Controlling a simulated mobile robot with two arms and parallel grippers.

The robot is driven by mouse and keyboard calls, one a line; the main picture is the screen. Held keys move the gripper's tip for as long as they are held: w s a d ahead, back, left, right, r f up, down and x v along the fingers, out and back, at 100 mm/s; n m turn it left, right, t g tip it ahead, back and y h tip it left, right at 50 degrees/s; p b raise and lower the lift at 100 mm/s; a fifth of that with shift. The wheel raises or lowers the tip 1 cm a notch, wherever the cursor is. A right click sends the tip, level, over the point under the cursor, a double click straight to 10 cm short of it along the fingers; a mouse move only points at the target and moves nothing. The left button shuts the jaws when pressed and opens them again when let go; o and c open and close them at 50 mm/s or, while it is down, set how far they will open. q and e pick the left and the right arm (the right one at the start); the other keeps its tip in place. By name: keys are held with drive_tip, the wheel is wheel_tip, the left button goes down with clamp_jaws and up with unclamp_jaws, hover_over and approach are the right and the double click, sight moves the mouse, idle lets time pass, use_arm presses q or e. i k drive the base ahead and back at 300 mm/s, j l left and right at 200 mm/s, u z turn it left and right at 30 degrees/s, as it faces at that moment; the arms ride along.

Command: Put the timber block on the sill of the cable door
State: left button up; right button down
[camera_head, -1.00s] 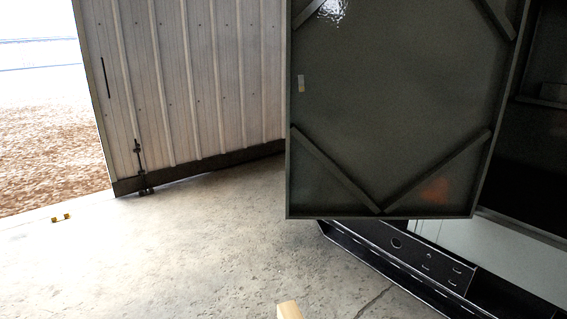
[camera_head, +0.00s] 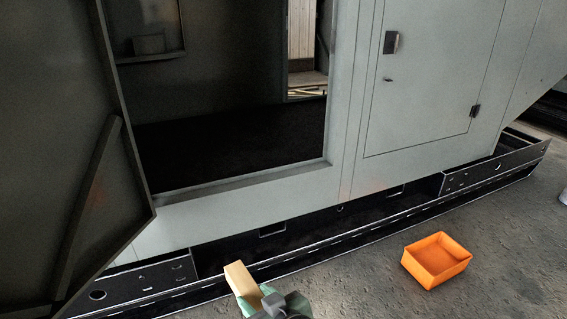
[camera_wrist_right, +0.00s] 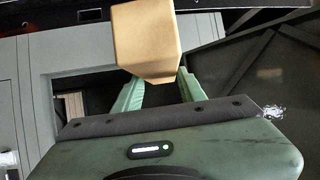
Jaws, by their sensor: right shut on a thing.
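The timber block (camera_head: 240,279) is a pale wooden piece at the bottom of the head view. My right gripper (camera_head: 258,298) is shut on it and holds it in front of the grey enclosure. In the right wrist view the block (camera_wrist_right: 146,42) sticks out past the green fingers of the gripper (camera_wrist_right: 158,77). A large doorway in the enclosure stands open, with a flat sill (camera_head: 245,178) along its lower edge. The sill looks bare, and the block is apart from it. The dark open door (camera_head: 60,150) hangs at the left. My left gripper is not in view.
A black slotted base rail (camera_head: 330,232) runs along the enclosure's foot, between the block and the doorway. A closed panel door (camera_head: 425,85) is right of the opening. An orange bin (camera_head: 437,262) stands on the concrete floor at right, with clear floor around it.

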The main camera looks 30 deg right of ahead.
sight(252, 180)
drive_tip(key=i+l+z, duration=0.15)
drive_tip(key=i, duration=0.3)
drive_tip(key=i+l+z, duration=0.1)
drive_tip(key=i+l, duration=0.25)
drive_tip(key=i+l+z, duration=0.15)
drive_tip(key=i, duration=0.4)
drive_tip(key=i+l+z, duration=0.15)
drive_tip(key=i, duration=0.35)
drive_tip(key=i+l, duration=0.2)
drive_tip(key=i+l+u, duration=0.15)
drive_tip(key=l, duration=0.25)
drive_tip(key=i+l, duration=0.2)
drive_tip(key=l+u, duration=0.05)
drive_tip(key=l, duration=0.05)
